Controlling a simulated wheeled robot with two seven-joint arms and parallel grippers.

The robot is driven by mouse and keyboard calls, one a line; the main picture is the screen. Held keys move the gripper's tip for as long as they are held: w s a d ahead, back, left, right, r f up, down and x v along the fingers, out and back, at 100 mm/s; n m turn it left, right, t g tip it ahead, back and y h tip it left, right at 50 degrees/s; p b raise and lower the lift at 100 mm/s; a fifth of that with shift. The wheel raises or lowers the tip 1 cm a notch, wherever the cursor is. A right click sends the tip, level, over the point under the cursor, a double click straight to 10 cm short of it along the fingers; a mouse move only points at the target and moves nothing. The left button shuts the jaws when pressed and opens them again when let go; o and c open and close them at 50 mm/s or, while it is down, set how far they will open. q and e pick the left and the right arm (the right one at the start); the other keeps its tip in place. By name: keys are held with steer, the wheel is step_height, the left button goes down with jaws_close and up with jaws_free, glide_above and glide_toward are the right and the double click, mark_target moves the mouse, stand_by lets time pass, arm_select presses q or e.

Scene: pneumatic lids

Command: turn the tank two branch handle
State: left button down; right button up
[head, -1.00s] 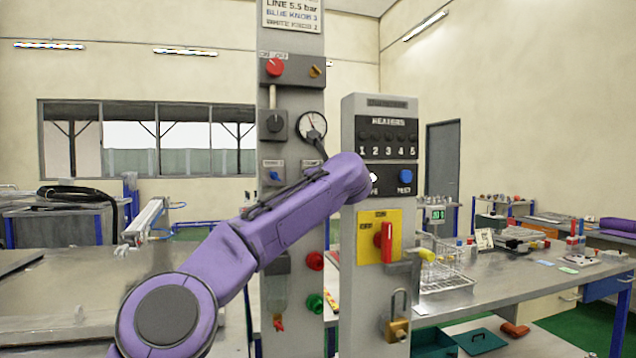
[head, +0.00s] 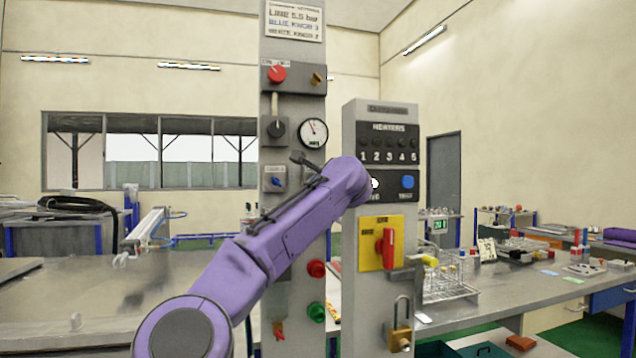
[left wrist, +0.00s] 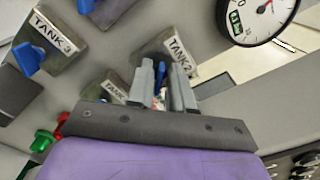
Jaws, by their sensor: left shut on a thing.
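The tank two branch handle is a small blue lever (left wrist: 158,76) on a grey plate, beside a white "TANK 2" label (left wrist: 181,55) in the left wrist view. My left gripper (left wrist: 163,82) is shut on it, with a light grey finger on each side. Only a bit of the handle shows between the fingers. In the head view my purple left arm reaches across the panel column and hides the handle and most of the gripper. My right gripper is not in view.
A gauge (head: 313,132) is above the held handle. A "TANK 3" blue lever (left wrist: 28,58) is nearby. The heater cabinet (head: 380,130), with a red switch handle (head: 388,246) and padlock (head: 400,338), stands close on the right. Red and green buttons (head: 316,312) are below.

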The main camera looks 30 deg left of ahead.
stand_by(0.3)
arm_select(q)
steer(key=c, duration=1.3)
jaws_free()
steer(key=shift+a, duration=0.1)
steer(key=b+v, duration=0.5)
steer(key=v, duration=0.5)
steer(key=shift+s+d+b, duration=0.2)
steer(key=shift+s+b, duration=0.15)
steer(key=shift+w, duration=0.1)
